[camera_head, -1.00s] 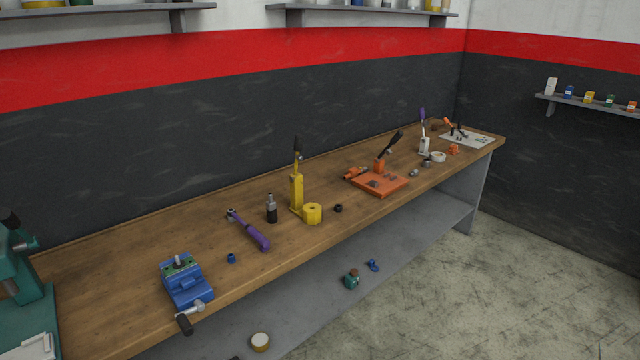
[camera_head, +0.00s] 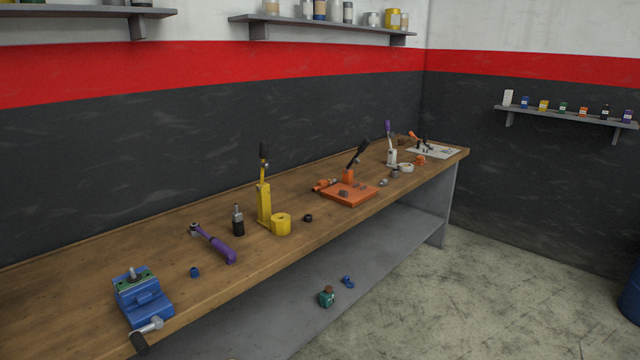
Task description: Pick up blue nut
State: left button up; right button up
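A small blue nut (camera_head: 195,272) lies on the wooden workbench (camera_head: 232,263), toward its front edge. It sits to the right of the blue vise (camera_head: 143,298) and just left of the handle of the purple ratchet (camera_head: 217,245). Nothing covers the nut. Neither of my grippers shows in the head view.
A black-and-silver tool (camera_head: 238,221), a yellow press (camera_head: 264,202) and a yellow cylinder (camera_head: 281,224) stand right of the ratchet. A small black ring (camera_head: 308,218) and an orange plate (camera_head: 349,194) lie farther along. The lower shelf (camera_head: 290,270) holds a teal object (camera_head: 326,297).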

aim_at(194, 273)
jog(key=i+l+u, duration=0.1)
jog(key=u, duration=0.35)
jog(key=i+l+u, duration=0.25)
jog(key=u, duration=0.25)
jog(key=i+l+u, duration=0.2)
jog(key=u, duration=0.25)
jog(key=i+l+u, duration=0.1)
jog(key=l+u, duration=0.35)
jog(key=j, duration=0.1)
